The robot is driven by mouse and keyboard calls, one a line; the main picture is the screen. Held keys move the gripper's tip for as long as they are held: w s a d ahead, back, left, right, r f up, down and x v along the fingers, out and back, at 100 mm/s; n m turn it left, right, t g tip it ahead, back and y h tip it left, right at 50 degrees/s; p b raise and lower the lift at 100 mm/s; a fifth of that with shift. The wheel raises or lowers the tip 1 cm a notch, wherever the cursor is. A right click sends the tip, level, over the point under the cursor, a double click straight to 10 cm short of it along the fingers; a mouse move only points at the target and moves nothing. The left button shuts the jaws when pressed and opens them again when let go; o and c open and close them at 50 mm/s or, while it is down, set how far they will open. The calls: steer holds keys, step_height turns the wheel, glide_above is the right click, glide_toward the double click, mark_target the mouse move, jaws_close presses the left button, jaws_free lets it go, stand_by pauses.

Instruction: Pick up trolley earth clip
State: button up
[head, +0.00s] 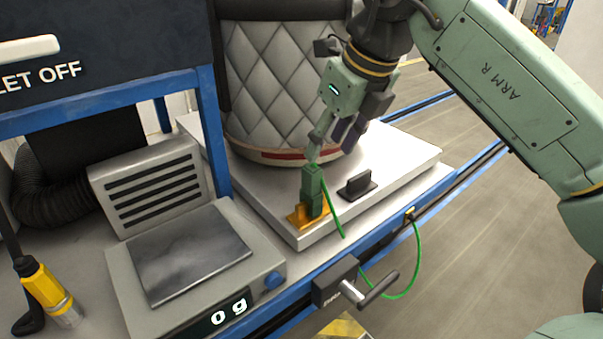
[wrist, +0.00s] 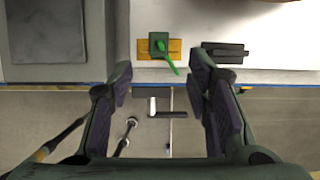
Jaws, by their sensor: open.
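The trolley earth clip (head: 313,190) is a green upright block with a green cable. It stands on an orange base (head: 297,217) near the front corner of the white platform (head: 400,165). In the wrist view the clip (wrist: 158,41) shows from above on its orange base (wrist: 176,52), beyond my fingertips. My gripper (head: 333,148) is above and behind the clip in the head view. In the wrist view my gripper (wrist: 160,82) is open, with nothing between its dark finger pads.
A black holder (head: 357,186) stands right of the clip. A quilted drum (head: 285,90) stands behind. A scale (head: 190,255) reading 0 g is at left, near a blue post (head: 212,130). A black clamp handle (head: 378,290) sticks out below the blue front rail.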

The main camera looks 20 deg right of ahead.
mark_target(316, 171)
steer(key=x, duration=0.4)
steer(key=shift+w+f+p, duration=0.1)
steer(key=shift+p, duration=0.2)
steer(key=shift+p+x, duration=0.9)
steer(key=shift+x, duration=2.25)
jaws_close()
